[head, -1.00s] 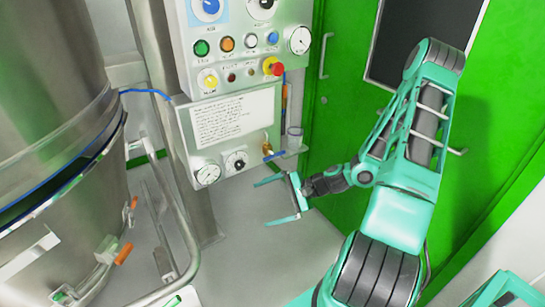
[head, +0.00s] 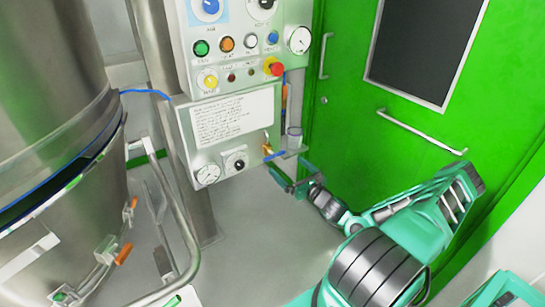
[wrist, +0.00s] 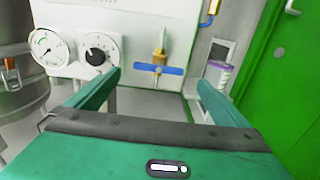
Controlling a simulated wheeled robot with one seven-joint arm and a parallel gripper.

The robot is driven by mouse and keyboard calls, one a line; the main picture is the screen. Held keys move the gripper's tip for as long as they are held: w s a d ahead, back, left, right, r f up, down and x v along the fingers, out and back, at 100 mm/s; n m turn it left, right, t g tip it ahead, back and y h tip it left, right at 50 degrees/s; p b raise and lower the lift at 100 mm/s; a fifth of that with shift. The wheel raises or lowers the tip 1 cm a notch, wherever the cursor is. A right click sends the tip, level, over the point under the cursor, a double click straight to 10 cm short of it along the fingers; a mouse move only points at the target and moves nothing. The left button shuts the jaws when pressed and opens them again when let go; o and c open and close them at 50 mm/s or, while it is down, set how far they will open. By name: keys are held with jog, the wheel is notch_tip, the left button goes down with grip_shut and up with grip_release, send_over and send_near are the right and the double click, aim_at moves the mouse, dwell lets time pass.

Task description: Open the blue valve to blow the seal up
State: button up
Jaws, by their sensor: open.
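The blue valve (wrist: 158,69) is a flat blue handle on a brass body at the lower edge of the control panel. In the head view the blue handle (head: 274,155) shows small below the panel's right corner. My gripper (head: 288,176) is open and empty, just below and right of the valve. In the wrist view the fingers (wrist: 158,85) stand on either side of the valve, short of it and apart from it.
A pressure gauge (wrist: 46,46) and a black knob (wrist: 97,52) sit left of the valve. A cup with a purple rim (wrist: 217,76) sits in a holder to the right. A green door (head: 400,130) stands at right, a steel vessel (head: 50,110) at left.

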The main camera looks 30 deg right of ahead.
aim_at(275, 155)
jog(key=w, duration=1)
jog(key=shift+w+a, duration=0.2)
jog(key=shift+a, duration=0.05)
jog(key=shift+c, duration=0.3)
jog(key=c, duration=0.9)
jog(key=shift+a, duration=0.15)
jog(key=shift+o, duration=0.2)
